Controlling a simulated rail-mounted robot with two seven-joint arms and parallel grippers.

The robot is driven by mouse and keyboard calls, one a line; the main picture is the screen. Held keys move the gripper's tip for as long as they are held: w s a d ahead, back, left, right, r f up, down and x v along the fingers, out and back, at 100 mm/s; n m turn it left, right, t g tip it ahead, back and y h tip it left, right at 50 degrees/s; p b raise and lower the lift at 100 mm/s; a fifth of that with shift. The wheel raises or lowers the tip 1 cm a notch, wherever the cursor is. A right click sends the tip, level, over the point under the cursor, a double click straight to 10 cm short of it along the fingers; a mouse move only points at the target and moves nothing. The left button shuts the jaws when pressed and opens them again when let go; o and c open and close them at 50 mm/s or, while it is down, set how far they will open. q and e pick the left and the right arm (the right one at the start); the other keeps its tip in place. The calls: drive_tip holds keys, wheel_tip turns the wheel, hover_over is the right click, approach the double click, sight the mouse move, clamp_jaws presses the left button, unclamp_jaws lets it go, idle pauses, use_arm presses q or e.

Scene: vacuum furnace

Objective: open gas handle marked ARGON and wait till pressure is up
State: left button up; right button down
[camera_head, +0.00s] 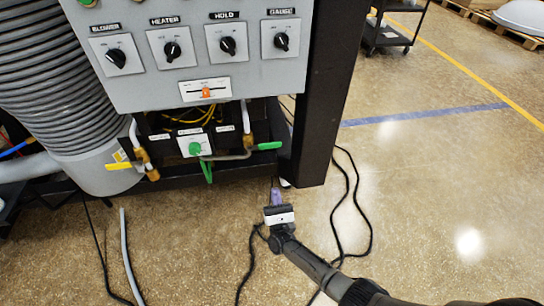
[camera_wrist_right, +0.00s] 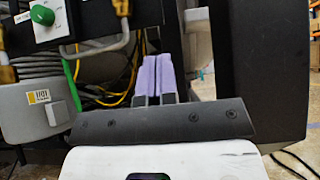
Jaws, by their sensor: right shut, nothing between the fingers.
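Below the furnace's control panel are gas fittings with lever handles. A green handle (camera_head: 268,146) points right, roughly level, beside a brass fitting (camera_head: 248,141). A yellow handle (camera_head: 118,166) points left on the other side. Small white labels (camera_head: 225,129) sit above the fittings, but I cannot read which one says ARGON. My right gripper (camera_head: 277,196) is shut and empty, below the green handle and apart from it. Its pale purple fingertips (camera_wrist_right: 158,75) are together in the right wrist view. My left gripper is not in view.
The panel (camera_head: 205,72) carries several black knobs and an orange-marked slider (camera_head: 206,92). A green knob (camera_head: 195,148) sits below it. A black post (camera_head: 322,110) stands right of the fittings. Black cables (camera_head: 352,200) lie on the open floor.

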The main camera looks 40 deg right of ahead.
sight(264, 146)
drive_tip(key=s+a+r+b+x, duration=0.1)
drive_tip(key=r+x, duration=0.1)
drive_tip(key=x, duration=1)
drive_tip(key=shift+s+r, duration=0.2)
drive_tip(key=shift+r, duration=0.15)
drive_tip(key=shift+d, duration=0.15)
